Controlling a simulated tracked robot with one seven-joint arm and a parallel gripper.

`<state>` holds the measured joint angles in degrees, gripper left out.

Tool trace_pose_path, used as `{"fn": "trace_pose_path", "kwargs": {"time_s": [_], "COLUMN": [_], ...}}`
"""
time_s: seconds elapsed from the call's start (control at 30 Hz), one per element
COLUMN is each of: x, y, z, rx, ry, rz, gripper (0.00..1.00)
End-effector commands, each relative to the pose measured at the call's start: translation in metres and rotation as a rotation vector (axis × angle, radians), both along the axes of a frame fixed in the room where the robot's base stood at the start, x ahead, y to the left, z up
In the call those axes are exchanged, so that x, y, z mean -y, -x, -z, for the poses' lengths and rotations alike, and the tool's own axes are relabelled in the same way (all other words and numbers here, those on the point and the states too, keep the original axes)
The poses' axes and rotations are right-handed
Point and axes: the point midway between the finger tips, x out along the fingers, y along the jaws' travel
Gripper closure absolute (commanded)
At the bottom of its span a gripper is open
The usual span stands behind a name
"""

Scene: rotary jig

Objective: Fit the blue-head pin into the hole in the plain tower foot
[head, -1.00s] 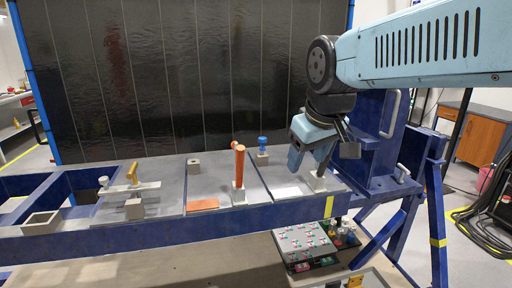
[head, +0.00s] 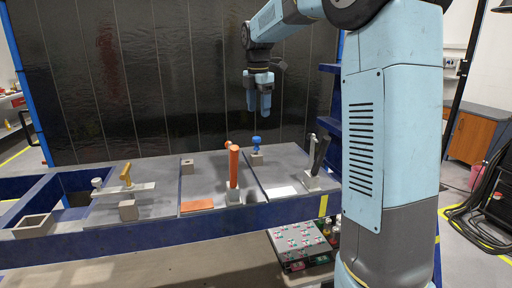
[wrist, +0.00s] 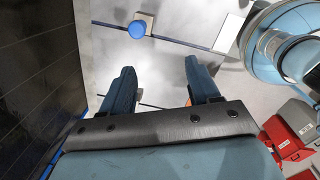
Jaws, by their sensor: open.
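The blue-head pin (head: 257,141) stands upright in a small grey block (head: 257,160) on the bench; its round blue head (wrist: 137,29) also shows in the wrist view. My gripper (head: 258,112) is open and empty, pointing down. In the head picture it hangs just above the blue head. In the wrist view the blue head lies beyond the two fingertips (wrist: 158,78), off to the upper left, not between them.
An orange tower (head: 234,167) stands left of the blue-head pin, with an orange flat plate (head: 197,205) beside it. A small grey block (head: 187,166) and a yellow-handled clamp (head: 126,175) are farther left. A white plate (head: 281,191) lies in front of the pin.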

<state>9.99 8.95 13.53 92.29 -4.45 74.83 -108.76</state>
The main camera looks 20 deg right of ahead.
Motion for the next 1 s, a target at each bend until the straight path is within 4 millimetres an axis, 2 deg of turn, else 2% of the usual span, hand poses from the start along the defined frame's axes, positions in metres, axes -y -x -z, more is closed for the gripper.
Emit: {"fn": "trace_pose_path", "kwargs": {"time_s": [0.03,0.1,0.2,0.33,0.47,0.8,1.0], "x": [0.002,0.005,0.008,0.010,0.010,0.010,0.010], "y": [-0.015,-0.032,-0.049,-0.062,-0.066,-0.065,-0.065], "z": [0.006,0.012,0.019,0.025,0.033,0.088,0.109], "rx": [-0.018,-0.039,-0.061,-0.076,-0.083,-0.085,-0.082], "ry": [-0.002,-0.005,-0.011,-0.017,-0.020,-0.020,-0.019], "rz": [-0.066,-0.160,-0.267,-0.351,-0.382,-0.382,-0.381], "gripper": [0.39,0.39,0.39,0.39,0.39,0.39,0.39]}}
